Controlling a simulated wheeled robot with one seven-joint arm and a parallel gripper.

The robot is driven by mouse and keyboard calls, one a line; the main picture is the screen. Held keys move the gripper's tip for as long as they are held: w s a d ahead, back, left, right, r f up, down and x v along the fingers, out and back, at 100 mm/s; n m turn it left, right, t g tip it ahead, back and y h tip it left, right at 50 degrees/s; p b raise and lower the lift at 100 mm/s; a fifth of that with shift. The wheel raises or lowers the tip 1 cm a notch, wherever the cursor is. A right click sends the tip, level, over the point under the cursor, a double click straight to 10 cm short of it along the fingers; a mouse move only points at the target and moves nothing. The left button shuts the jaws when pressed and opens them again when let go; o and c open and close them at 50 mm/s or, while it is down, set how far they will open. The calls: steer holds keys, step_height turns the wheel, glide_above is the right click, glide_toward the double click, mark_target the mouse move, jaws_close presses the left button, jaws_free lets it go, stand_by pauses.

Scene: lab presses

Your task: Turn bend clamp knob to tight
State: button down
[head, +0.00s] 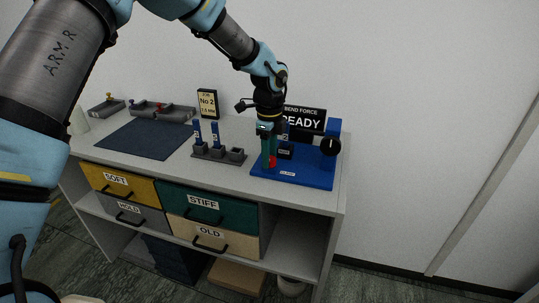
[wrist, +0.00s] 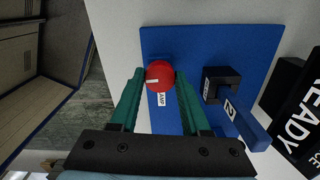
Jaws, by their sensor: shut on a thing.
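The bend clamp knob is a red ball-like knob (wrist: 160,75) with a pale mark, seen from above in the wrist view. A white label (wrist: 161,99) ending in "AMP" sits beside it on the blue base plate (wrist: 185,42). My gripper (wrist: 160,78) has its two green fingers on either side of the knob and is shut on it. In the head view my gripper (head: 268,150) reaches down at the left part of the blue press base (head: 300,180), with a bit of the red knob (head: 272,161) showing by the fingers.
A sign reading "READY" (head: 303,119) stands behind the press. A blue post marked 2 (wrist: 232,108) stands right of the knob. A rack with blue pieces (head: 219,153), a dark mat (head: 145,138) and grey trays (head: 160,109) lie to the left. Labelled drawers (head: 205,203) are below.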

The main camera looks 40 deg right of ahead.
steer(key=shift+c, duration=1.9)
jaws_free()
steer(key=shift+r, duration=0.15)
step_height(320, 180, up, 10)
steer(key=b, duration=0.2)
steer(key=shift+r+b, duration=0.25)
steer(key=shift+b, duration=0.1)
steer(key=w+a+f+n, duration=0.1)
steer(key=w+a+n, duration=0.3)
steer(key=a, duration=0.5)
steer(key=w+a+n, duration=0.3)
steer(key=a+n, duration=0.2)
steer(key=a, duration=0.3)
steer(key=w+a+f+n, duration=0.1)
steer(key=w+a+n, duration=0.3)
steer(key=a, duration=0.5)
steer(key=s+a+n, duration=0.3)
steer(key=a+n, duration=0.5)
steer(key=a, duration=0.3)
steer(key=s+a+f+n+t, duration=0.1)
steer(key=s+a+n, duration=0.3)
steer(key=a+n, duration=0.5)
steer(key=a, duration=0.3)
steer(key=shift+f+t, duration=0.3)
